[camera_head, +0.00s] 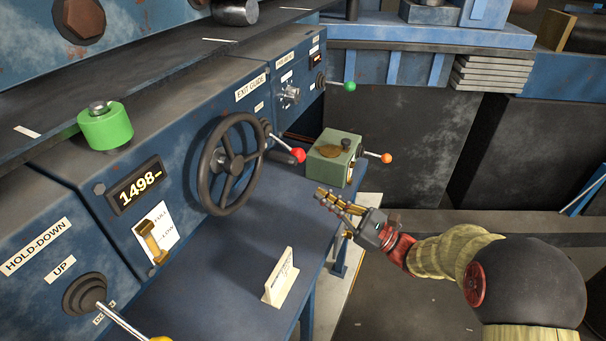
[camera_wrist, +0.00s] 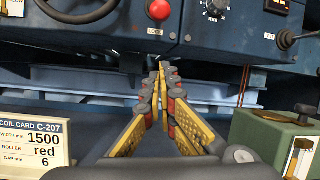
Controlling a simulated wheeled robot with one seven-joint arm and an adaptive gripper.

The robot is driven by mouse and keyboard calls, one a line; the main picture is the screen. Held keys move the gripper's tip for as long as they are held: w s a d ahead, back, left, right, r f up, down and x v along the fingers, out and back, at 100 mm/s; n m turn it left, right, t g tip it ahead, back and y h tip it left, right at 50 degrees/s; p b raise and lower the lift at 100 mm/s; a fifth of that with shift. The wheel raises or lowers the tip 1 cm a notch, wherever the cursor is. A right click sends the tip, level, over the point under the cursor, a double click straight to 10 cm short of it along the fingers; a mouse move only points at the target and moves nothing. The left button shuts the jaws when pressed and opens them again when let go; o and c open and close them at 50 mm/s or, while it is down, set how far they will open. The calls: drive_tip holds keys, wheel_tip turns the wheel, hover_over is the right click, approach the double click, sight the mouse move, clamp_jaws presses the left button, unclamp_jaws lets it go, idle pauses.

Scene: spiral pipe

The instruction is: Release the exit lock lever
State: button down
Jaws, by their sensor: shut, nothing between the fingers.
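The lock lever has a red ball knob (camera_head: 298,156) on a thin rod, beside the black handwheel (camera_head: 231,163) on the blue panel, below the "EXIT GUIDE" label (camera_head: 251,88). In the wrist view the red knob (camera_wrist: 159,9) shows at the top edge, above a small label that seems to read "LOCK" (camera_wrist: 155,31). My gripper (camera_head: 320,193) is shut and empty, its yellow fingers pointing toward the panel. It is below and right of the red knob in the head view, apart from it. In the wrist view my fingertips (camera_wrist: 163,66) meet below the knob.
A green box (camera_head: 333,157) with an orange-knobbed lever (camera_head: 386,158) stands just beyond my gripper, at right in the wrist view. A coil card (camera_head: 281,278) stands on the blue shelf; it reads width 1500, roller red, gap 6. A display (camera_head: 138,187) reads about 1498.

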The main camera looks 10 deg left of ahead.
sight(288, 149)
drive_tip(key=b+x, duration=0.3)
drive_tip(key=x, duration=0.7)
drive_tip(key=s+d+r, duration=0.1)
drive_tip(key=d+r, duration=0.1)
drive_tip(key=r, duration=0.1)
drive_tip(key=shift+s+d, duration=0.1)
drive_tip(key=shift+s, duration=0.3)
drive_tip(key=shift+r, duration=0.15)
drive_tip(key=shift+d+r+h+p, duration=0.2)
drive_tip(key=shift+d+h+p, duration=0.1)
drive_tip(key=shift+p, duration=0.4)
